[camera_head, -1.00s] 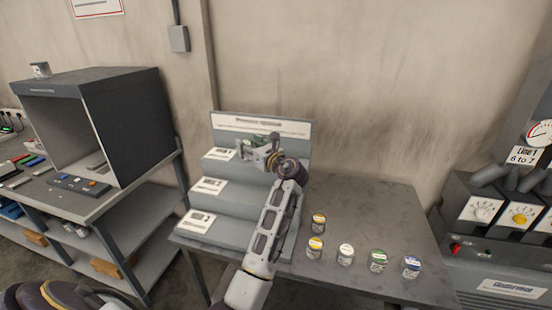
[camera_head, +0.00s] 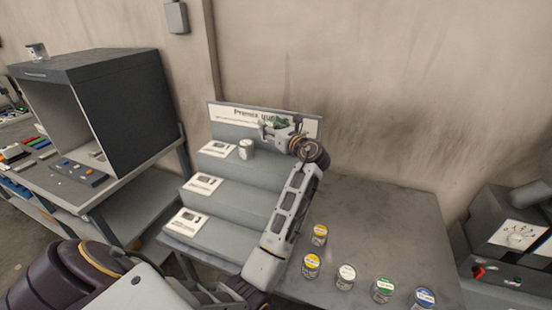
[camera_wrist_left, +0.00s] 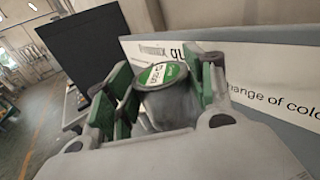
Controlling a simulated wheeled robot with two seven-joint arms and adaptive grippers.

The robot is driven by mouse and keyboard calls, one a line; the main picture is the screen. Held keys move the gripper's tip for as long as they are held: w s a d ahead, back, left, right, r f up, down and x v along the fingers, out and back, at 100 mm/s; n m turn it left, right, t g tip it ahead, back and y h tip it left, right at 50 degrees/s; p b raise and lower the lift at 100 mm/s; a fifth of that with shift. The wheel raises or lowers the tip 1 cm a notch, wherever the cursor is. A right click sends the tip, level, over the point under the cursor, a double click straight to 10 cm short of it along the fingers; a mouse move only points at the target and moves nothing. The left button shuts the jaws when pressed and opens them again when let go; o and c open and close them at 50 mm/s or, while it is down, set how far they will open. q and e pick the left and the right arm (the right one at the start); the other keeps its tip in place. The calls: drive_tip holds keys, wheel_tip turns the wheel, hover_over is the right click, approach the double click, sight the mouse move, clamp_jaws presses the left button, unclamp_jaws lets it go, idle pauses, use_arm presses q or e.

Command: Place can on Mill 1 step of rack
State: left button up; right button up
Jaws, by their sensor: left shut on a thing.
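My left gripper (camera_head: 272,130) is over the top step at the back of the grey stepped rack (camera_head: 230,195), near its sign. In the left wrist view its fingers (camera_wrist_left: 163,92) are shut on a can (camera_wrist_left: 170,100) with a green and white lid label. In the head view the gripper largely hides this can. Another pale can (camera_head: 246,149) stands upright on the top step, left of the gripper. Each of the three steps has a white card at its left end; the card text is too small to read. My right gripper is not in view.
Several small cans stand on the table right of my arm: two with yellow lids (camera_head: 319,230) (camera_head: 312,262), one white (camera_head: 346,273), one green (camera_head: 382,287), one blue (camera_head: 424,296). A dark open box (camera_head: 130,115) stands on the left bench. The table behind the cans is clear.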

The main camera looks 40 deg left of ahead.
use_arm(q)
drive_tip(key=shift+w+r, duration=0.1)
drive_tip(key=shift+w, duration=0.05)
idle(0.3)
drive_tip(key=shift+f, duration=2.45)
drive_tip(key=shift+f+p, duration=0.4)
drive_tip(key=shift+f, duration=2.1)
drive_tip(key=shift+f, duration=0.1)
drive_tip(key=o, duration=1.1)
drive_tip(key=shift+o, duration=0.2)
